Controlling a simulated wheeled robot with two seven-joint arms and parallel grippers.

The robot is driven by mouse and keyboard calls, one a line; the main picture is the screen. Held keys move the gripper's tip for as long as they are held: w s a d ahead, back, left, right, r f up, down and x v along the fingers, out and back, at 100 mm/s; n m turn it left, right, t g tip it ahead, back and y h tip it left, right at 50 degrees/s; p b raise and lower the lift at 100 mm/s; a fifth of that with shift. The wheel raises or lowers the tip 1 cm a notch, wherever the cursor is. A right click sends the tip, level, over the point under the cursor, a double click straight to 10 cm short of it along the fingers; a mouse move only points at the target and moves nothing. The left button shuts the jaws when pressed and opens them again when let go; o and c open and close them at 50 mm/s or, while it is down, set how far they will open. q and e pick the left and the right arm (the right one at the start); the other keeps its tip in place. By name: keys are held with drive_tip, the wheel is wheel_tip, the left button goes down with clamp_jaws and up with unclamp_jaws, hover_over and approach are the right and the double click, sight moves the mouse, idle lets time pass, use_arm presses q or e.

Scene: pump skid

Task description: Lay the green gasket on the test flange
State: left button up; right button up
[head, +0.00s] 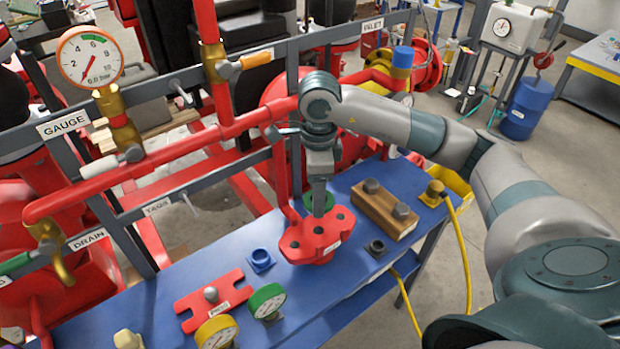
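The test flange (315,241) is a red block with dark holes in its top, standing on the blue bench in the middle of the head view. The green gasket (308,202) is a ring at the flange's back edge. My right gripper (319,208) comes down from above with its fingers close together on the gasket's rim, and appears shut on it. The fingers hide part of the ring. I cannot tell whether the gasket touches the flange or hangs just above it. My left gripper is not in view.
A wooden block with dark knobs (376,212) stands right of the flange. A red plate (213,302), yellow gauge (217,332), green gauge (267,301) and blue socket (261,261) lie left. Red pipes and grey rails run behind the blue bench (205,258). A yellow hose (463,250) hangs at right.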

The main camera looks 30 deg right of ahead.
sight(317, 230)
drive_tip(key=shift+w, duration=0.1)
drive_tip(key=shift+s+r, duration=0.15)
drive_tip(key=shift+s, duration=0.2)
drive_tip(key=shift+w+f, duration=0.2)
drive_tip(key=shift+f, duration=0.25)
drive_tip(key=shift+s+f+b, duration=0.1)
drive_tip(key=shift+f+b, duration=0.35)
drive_tip(key=shift+f, duration=0.35)
drive_tip(key=shift+f+b, duration=0.6)
drive_tip(key=shift+f, duration=1.2)
drive_tip(key=shift+b, duration=0.75)
drive_tip(key=shift+f+b, duration=2.2)
drive_tip(key=shift+b, duration=0.05)
idle(0.3)
